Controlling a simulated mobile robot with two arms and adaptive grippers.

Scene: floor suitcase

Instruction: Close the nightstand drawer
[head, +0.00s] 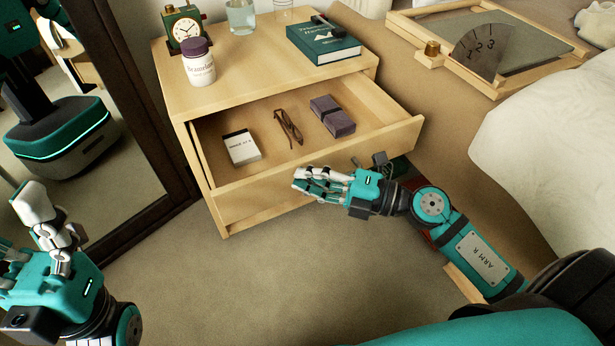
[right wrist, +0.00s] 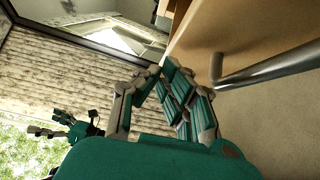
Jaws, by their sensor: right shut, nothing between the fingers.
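The pale wooden nightstand (head: 165,75) has its drawer (head: 395,135) pulled well out in the head view. A white-labelled box (head: 241,148), brown glasses (head: 288,127) and a dark purple case (head: 332,116) lie in it. My right gripper (head: 300,183) is shut and empty, in front of the drawer front and low against it in the picture. I cannot tell whether it touches. Its fingers (right wrist: 165,95) also show in the right wrist view, beside a metal bar handle (right wrist: 270,68). My left gripper (head: 48,225) is at the lower left, away from the nightstand; its opening is unclear.
On the nightstand top are a clock (head: 187,32), a jar (head: 198,66), a glass (head: 241,17) and a green book (head: 322,45). A mirror (head: 110,150) stands left, a bed with a wooden tray (head: 515,85) right. The carpet (head: 240,290) in front is clear.

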